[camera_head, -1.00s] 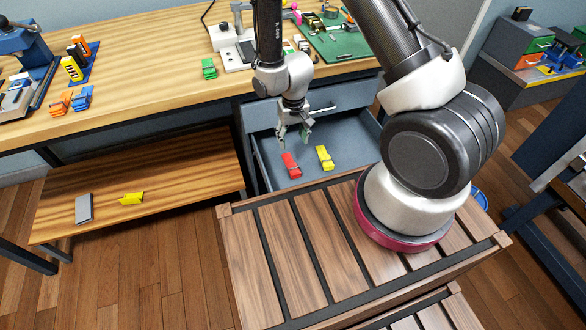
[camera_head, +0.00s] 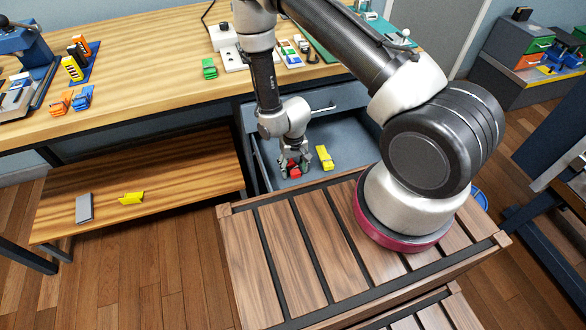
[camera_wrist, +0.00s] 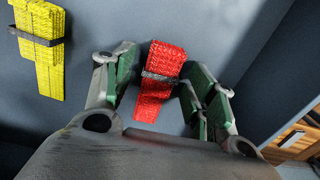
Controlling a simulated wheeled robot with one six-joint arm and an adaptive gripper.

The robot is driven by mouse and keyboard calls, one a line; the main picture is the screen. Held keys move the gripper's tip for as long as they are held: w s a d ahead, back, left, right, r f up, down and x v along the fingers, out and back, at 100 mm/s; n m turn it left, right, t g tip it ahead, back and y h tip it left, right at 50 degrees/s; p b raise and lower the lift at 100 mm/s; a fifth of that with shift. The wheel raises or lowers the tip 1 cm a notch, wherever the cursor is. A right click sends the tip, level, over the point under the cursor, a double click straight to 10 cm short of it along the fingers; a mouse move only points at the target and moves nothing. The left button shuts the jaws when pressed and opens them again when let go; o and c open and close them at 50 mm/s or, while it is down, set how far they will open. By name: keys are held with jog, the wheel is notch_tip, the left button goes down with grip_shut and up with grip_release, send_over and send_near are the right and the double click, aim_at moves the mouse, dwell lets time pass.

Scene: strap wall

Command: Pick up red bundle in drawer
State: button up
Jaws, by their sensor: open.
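The red bundle (camera_wrist: 165,62) is a folded red strap with a dark band around it, lying in the open grey-blue drawer (camera_head: 345,135). My gripper (camera_wrist: 157,80) is open, with its green-padded fingers on either side of the red bundle in the wrist view. In the head view my gripper (camera_head: 292,168) is low in the drawer and hides most of the red bundle (camera_head: 294,173). I cannot tell whether a finger touches it. A yellow bundle (camera_head: 325,157) lies to its right in the head view; it also shows at the upper left of the wrist view (camera_wrist: 40,50).
The drawer wall (camera_head: 262,166) stands close left of my gripper. The wooden bench top (camera_head: 140,75) is above, with a green bundle (camera_head: 208,69) near its edge. A lower shelf (camera_head: 150,180) holds a yellow bundle (camera_head: 131,198) and a grey piece (camera_head: 84,208). The drawer floor at the right is clear.

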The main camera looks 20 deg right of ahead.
jog(key=c, duration=1.1)
